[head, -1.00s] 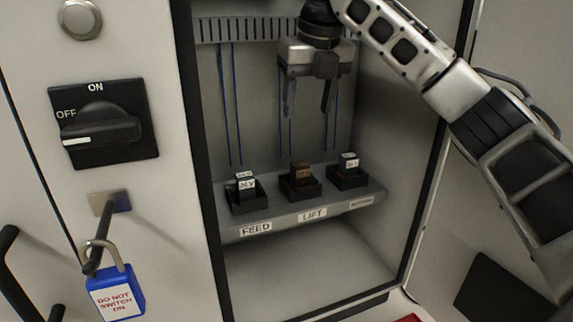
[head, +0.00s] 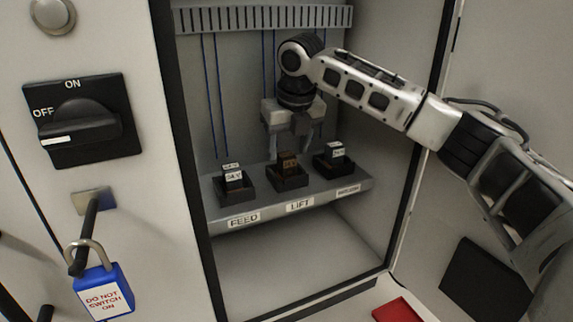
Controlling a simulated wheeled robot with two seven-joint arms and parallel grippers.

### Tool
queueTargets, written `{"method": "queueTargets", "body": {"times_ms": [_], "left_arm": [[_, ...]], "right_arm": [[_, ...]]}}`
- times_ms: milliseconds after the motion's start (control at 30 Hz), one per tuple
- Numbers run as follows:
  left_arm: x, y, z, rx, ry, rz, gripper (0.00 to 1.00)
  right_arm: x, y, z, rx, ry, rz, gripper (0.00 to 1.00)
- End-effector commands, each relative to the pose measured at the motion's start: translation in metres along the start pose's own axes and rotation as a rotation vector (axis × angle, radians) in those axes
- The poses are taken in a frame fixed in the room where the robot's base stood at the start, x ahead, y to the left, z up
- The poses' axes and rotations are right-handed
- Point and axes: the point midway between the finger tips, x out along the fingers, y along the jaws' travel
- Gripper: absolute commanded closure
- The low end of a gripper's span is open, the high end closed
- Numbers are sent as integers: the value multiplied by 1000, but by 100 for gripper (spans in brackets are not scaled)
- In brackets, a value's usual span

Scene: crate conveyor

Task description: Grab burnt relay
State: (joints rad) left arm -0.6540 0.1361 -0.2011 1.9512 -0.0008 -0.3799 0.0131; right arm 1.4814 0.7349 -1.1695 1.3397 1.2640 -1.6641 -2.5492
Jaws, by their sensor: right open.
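The burnt relay (head: 289,165) is brown and scorched. It sits upright in the middle black socket (head: 288,182) on the grey shelf, above the LIFT label (head: 299,205). My right gripper (head: 289,158) points down just above and around this relay, its fingers apart. One finger shows on each side of the relay's top; I cannot tell whether they touch it. Two other relays with pale labels stand in the sockets on either side, the left relay (head: 233,177) above FEED and the right relay (head: 335,154). My left gripper is not in view.
The cabinet's left frame edge (head: 180,150) and right wall bound the space around my right arm. Blue wires (head: 215,100) hang behind the shelf. A switch (head: 82,122) at OFF and a blue padlock (head: 103,291) are on the left panel. A red object (head: 404,310) lies at bottom right.

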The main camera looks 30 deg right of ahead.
Motion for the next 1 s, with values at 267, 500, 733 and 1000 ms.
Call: {"method": "queueTargets", "body": {"times_ms": [267,500,733,1000], "left_arm": [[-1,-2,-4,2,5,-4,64],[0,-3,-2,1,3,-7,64],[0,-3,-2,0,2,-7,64],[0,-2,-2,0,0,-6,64]], "right_arm": [[28,-2,-1,1,0,0,44],[28,-2,-1,1,0,0,55],[28,-2,0,1,-1,1,93],[26,-1,0,1,-2,1,93]]}}
